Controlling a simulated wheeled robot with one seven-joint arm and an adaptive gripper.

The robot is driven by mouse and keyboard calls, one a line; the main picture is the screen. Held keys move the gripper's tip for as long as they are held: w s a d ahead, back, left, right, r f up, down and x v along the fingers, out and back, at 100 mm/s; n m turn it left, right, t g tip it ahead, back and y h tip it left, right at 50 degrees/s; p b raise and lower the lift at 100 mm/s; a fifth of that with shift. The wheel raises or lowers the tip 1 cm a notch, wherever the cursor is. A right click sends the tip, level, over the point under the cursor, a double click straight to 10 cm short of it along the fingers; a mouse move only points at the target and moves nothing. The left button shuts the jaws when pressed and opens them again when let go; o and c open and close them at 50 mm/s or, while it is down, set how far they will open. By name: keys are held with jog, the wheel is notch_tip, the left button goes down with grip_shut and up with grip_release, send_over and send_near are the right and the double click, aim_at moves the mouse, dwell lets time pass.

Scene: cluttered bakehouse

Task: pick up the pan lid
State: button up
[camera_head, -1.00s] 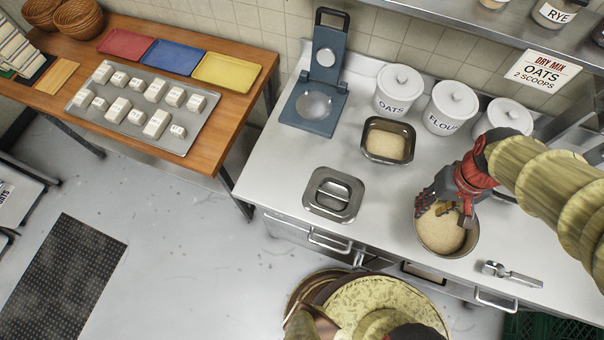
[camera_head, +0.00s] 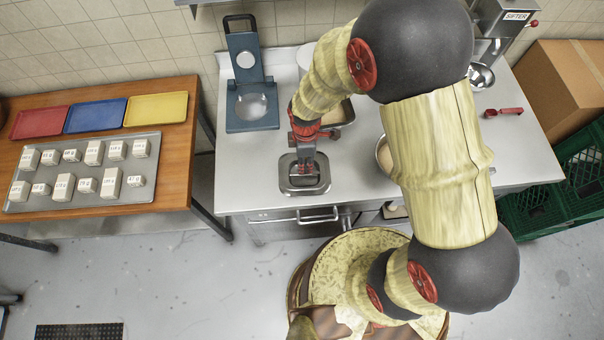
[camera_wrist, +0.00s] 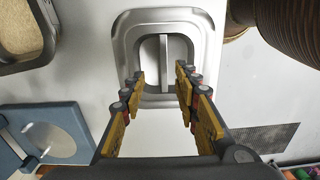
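The pan lid (camera_head: 289,183) is a rounded square of grey metal lying on the steel counter near its front edge. In the wrist view the lid (camera_wrist: 125,40) shows its recessed middle and a raised bar handle (camera_wrist: 163,60). My gripper (camera_head: 304,172) is over the lid and hides part of it in the head view. In the wrist view my gripper (camera_wrist: 162,85) is open, with its fingers apart on the left and right of the handle. Nothing is held between them. I cannot tell whether the fingertips touch the lid.
A round pan (camera_head: 382,155) is partly behind my arm. A red-handled scoop (camera_head: 503,112) lies on the right. The counter left of the lid is clear.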

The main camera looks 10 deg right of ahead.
jog(key=f, duration=0.6)
jog(key=shift+s+a, duration=0.1)
jog(key=shift+s, duration=0.2)
jog(key=shift+c, duration=1.1)
grip_shut()
